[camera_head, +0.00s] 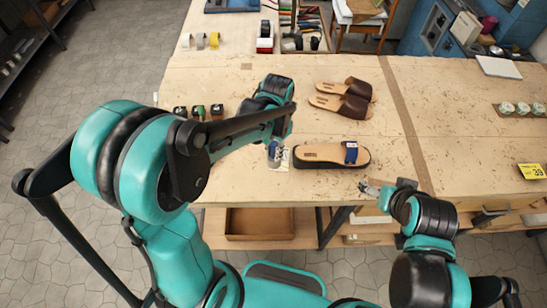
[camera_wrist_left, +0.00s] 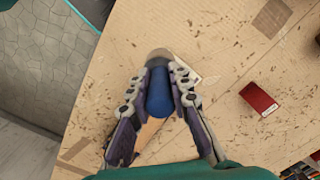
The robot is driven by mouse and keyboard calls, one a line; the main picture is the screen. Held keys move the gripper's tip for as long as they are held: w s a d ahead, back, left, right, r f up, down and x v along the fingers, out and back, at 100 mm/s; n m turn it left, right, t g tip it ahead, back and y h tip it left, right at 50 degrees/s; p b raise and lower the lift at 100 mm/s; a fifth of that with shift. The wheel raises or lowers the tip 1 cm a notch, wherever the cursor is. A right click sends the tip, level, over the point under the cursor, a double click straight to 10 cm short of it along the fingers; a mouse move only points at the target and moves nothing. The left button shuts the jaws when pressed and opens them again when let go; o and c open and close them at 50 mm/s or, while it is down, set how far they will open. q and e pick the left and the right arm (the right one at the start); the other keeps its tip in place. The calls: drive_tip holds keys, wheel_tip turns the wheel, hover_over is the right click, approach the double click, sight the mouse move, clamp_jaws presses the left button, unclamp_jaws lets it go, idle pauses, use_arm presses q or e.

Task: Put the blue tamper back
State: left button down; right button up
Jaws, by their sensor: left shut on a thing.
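My left gripper (camera_head: 278,154) is shut on the blue tamper (camera_head: 272,149) over the front middle of the workbench (camera_head: 240,85). In the left wrist view the tamper's rounded blue body (camera_wrist_left: 159,94) sits between the two fingers (camera_wrist_left: 159,88), with a greyish end beyond the fingertips. I cannot tell whether it touches the bench. A pale card or sheet lies beside it. My right gripper (camera_head: 370,188) is near the bench's front edge, too small to tell whether open or shut.
A sandal with a blue strap (camera_head: 351,153) lies just right of the left gripper. A pair of brown sandals (camera_head: 348,107) lies behind it. Three small dark-topped items (camera_head: 198,111) stand in a row at left. A red block (camera_wrist_left: 259,98) shows in the wrist view.

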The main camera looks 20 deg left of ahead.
sight(273, 158)
use_arm(q)
wheel_tip(273, 158, down, 4)
drive_tip(key=shift+a+f+b, duration=0.1)
drive_tip(key=shift+f+b, duration=0.05)
drive_tip(key=shift+b, duration=0.3)
drive_tip(key=shift+f+b, duration=0.4)
drive_tip(key=shift+b, duration=0.05)
drive_tip(key=c, duration=1.5)
unclamp_jaws()
drive_tip(key=shift+o, duration=0.5)
drive_tip(key=shift+r, duration=0.1)
